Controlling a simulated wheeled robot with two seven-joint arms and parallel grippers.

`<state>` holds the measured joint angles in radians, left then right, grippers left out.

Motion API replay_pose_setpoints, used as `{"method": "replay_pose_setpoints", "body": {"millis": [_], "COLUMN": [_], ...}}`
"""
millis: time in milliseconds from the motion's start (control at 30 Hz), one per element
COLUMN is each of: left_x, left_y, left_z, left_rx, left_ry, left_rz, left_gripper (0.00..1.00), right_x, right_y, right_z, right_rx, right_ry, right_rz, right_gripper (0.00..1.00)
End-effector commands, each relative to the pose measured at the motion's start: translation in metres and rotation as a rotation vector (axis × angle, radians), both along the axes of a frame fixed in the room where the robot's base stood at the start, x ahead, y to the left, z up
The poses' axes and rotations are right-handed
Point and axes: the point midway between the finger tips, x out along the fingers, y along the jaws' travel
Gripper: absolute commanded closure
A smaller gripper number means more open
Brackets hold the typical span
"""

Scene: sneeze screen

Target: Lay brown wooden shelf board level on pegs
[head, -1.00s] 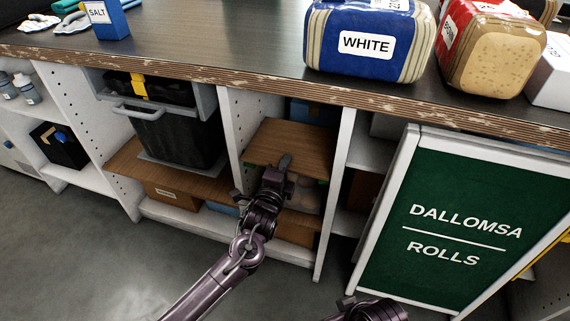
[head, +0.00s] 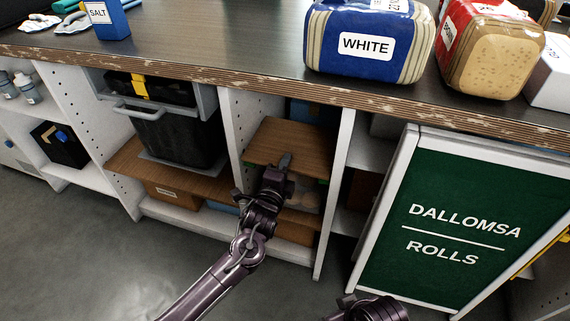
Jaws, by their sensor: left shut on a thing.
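The brown wooden shelf board (head: 292,142) is inside the narrow middle bay of the white cabinet, between two side panels. It looks close to level. My left gripper (head: 285,162) is shut on the board's front edge near its middle. Small green bits show under the front corners of the board; I cannot tell whether the board rests on them. The pegs themselves cannot be made out. Part of my right arm (head: 368,308) shows at the bottom edge; its fingers are out of view.
The counter (head: 230,55) overhangs the bay, with a WHITE bread bag (head: 367,42) on it. A green sign board (head: 450,215) stands to the right. Boxes sit below the shelf. The floor at left is clear.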

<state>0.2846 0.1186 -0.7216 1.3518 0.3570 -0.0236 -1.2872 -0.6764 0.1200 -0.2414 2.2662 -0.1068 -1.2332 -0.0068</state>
Motion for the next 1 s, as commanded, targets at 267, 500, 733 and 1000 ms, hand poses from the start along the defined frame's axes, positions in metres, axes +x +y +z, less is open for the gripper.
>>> {"method": "replay_pose_setpoints", "body": {"millis": [267,500,733,1000], "left_x": [0.0,0.0,0.0,0.0], "left_y": [0.0,0.0,0.0,0.0], "left_z": [-0.003,-0.007,-0.012,-0.018], "left_rx": [-0.002,-0.002,-0.002,-0.002], "left_ry": [-0.003,-0.003,-0.003,-0.002], "left_rz": [0.0,0.0,0.0,0.0], "left_gripper": [1.0,1.0,1.0,1.0], "right_x": [0.0,0.0,0.0,0.0], "right_y": [-0.001,-0.001,0.001,0.002], "right_z": [-0.004,-0.007,-0.01,-0.013], "right_rx": [-0.005,-0.004,0.001,0.006], "right_ry": [0.0,0.001,0.001,0.0], "right_rz": [0.004,0.003,-0.001,-0.003], "right_gripper": [0.47,0.47,0.47,0.47]}}
